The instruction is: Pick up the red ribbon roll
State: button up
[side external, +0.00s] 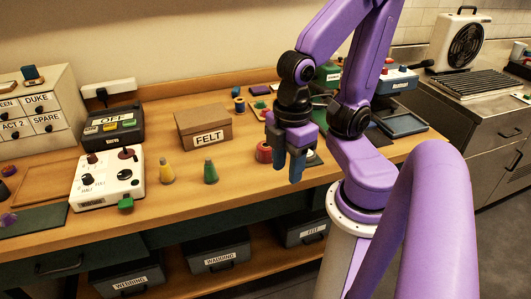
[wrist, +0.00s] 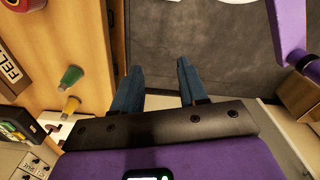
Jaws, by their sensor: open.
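The red ribbon roll (side external: 263,152) sits on the wooden table, just left of and behind my gripper in the side view, which may hide part of it. A red round thing, likely the same roll, is cut off at the top left corner of the wrist view (wrist: 22,4). My gripper (side external: 288,170) points down, open, with blue fingers. In the wrist view its fingers (wrist: 160,67) are apart with nothing between them, over grey floor beyond the table's edge.
A yellow cone (side external: 166,171) and a green cone (side external: 210,172) stand left of the roll. Behind them is a cardboard FELT box (side external: 203,128). A white control box (side external: 107,178) lies farther left. Labelled bins (side external: 219,250) sit on a shelf below the table.

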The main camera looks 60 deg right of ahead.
dwell(0.4)
jog(key=o, duration=0.9)
jog(key=shift+f, duration=0.1)
jog(key=n+t+h, duration=0.2)
jog(key=n+h, duration=0.5)
jog(key=h, duration=0.7)
send_near(267, 147)
jog(key=shift+n+t, duration=0.3)
jog(key=shift+f+x, duration=0.25)
jog(key=shift+x, duration=3)
jog(key=shift+f+x, duration=0.2)
jog(key=shift+x, duration=3.05)
